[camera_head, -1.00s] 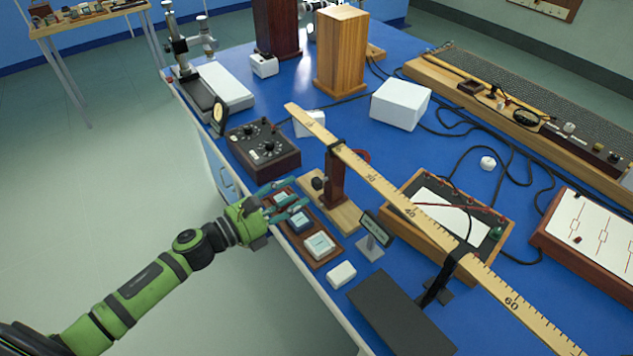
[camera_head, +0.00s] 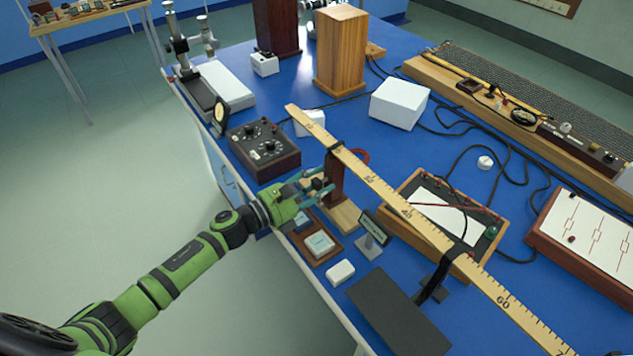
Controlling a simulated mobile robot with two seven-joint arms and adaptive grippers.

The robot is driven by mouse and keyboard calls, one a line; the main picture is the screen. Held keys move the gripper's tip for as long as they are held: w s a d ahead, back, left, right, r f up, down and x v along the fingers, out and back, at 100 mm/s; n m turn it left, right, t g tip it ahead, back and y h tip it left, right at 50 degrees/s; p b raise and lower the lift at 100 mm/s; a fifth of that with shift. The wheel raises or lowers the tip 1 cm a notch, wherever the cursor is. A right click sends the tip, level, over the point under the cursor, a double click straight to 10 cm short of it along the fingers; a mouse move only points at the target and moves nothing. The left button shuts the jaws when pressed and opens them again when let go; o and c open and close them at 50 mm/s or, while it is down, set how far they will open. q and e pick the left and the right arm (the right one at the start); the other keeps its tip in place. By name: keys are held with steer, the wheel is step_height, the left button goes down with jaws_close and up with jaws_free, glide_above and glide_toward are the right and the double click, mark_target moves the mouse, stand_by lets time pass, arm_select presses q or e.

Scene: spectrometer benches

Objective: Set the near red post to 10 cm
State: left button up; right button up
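The near red post (camera_head: 337,183) is dark red and stands upright on a light wooden base (camera_head: 344,216). A long wooden ruler (camera_head: 385,188) slopes across above it, and a dark band sits where post and ruler meet, towards the ruler's far end. The 40 and 60 marks show further down; the scale number at the post is too small to read. My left gripper (camera_head: 320,184) is at the left side of the post, around its small dark knob. The teal fingers look apart; contact with the knob cannot be told. My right gripper is not in view.
A black dial box (camera_head: 263,150) stands left of the post. Small pale blocks in a brown tray (camera_head: 326,254) lie under my gripper. A small sign (camera_head: 373,230) and a wooden-framed panel (camera_head: 447,215) stand to the right. A dark plate (camera_head: 400,312) lies in front.

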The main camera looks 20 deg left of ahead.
arm_select(q)
jaws_close()
steer(key=shift+w+a+b, duration=0.25)
steer(key=shift+b, duration=0.1)
steer(key=w+a+b, duration=0.5)
steer(key=a+b, duration=0.1)
steer(key=a, duration=0.1)
steer(key=shift+w+r, duration=0.2)
steer(key=shift+r, duration=0.05)
steer(key=o, duration=0.5)
jaws_free()
steer(key=shift+f, duration=0.1)
